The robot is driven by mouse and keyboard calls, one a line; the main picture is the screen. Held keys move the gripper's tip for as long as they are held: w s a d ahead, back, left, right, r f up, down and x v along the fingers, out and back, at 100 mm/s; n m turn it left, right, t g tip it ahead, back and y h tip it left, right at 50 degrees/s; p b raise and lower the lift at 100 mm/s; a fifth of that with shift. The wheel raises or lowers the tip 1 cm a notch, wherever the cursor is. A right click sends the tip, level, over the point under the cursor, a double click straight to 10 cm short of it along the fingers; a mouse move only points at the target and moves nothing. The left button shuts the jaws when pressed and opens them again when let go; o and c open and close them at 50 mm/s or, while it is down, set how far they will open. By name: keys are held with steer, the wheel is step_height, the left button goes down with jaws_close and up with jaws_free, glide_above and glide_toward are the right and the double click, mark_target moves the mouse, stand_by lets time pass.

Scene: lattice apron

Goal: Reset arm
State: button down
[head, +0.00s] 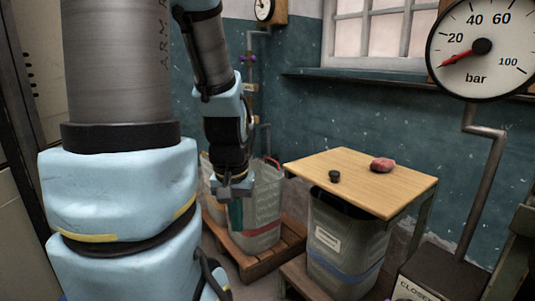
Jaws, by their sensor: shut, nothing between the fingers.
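My gripper (236,205) hangs at the end of my arm, left of the picture's middle, pointing down. Its teal fingers are shut and hold nothing. It is in front of a wire-like bin and left of the small wooden table, apart from the tabletop. My arm's light-blue links and grey tube fill the left of the head view.
The wooden table (345,165) bears a small dark round thing (334,176) and a reddish lump (381,165). A grey bin (345,245) stands under it. Another bin (262,205) stands on a wooden pallet (255,265). A large bar gauge (481,47) and pipe are at right.

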step_height(320, 180, up, 23)
steer(key=p, duration=2.1)
